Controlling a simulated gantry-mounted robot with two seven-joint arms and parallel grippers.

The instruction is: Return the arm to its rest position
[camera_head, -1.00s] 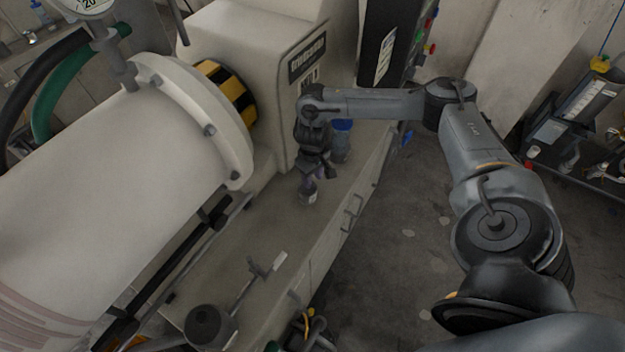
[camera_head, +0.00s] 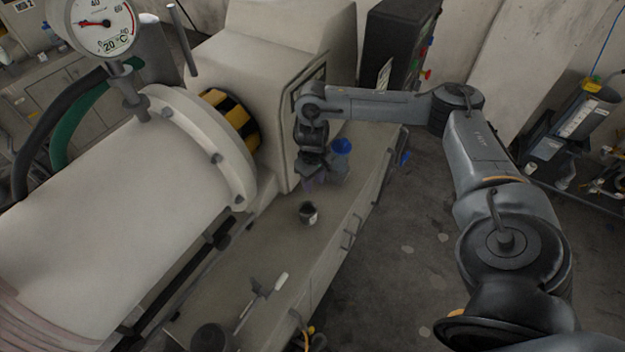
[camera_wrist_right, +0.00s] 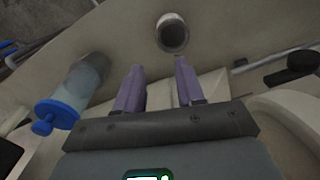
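My right arm reaches in from the right in the head view. Its gripper (camera_head: 312,182) hangs over the grey bench beside the machine, up and back from a small dark-mouthed cup (camera_head: 308,213). In the right wrist view the two purple fingers (camera_wrist_right: 159,88) are spread apart with nothing between them. The cup (camera_wrist_right: 172,36) stands upright on the bench beyond the fingertips, apart from them. My left gripper does not show in either view.
A blue-capped bottle (camera_head: 341,165) stands close beside the right gripper; it also shows in the right wrist view (camera_wrist_right: 80,86). The white machine housing (camera_head: 262,75) is close on the left. A tool with a pale handle (camera_head: 262,294) lies on the nearer bench. Open floor (camera_head: 410,230) lies right.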

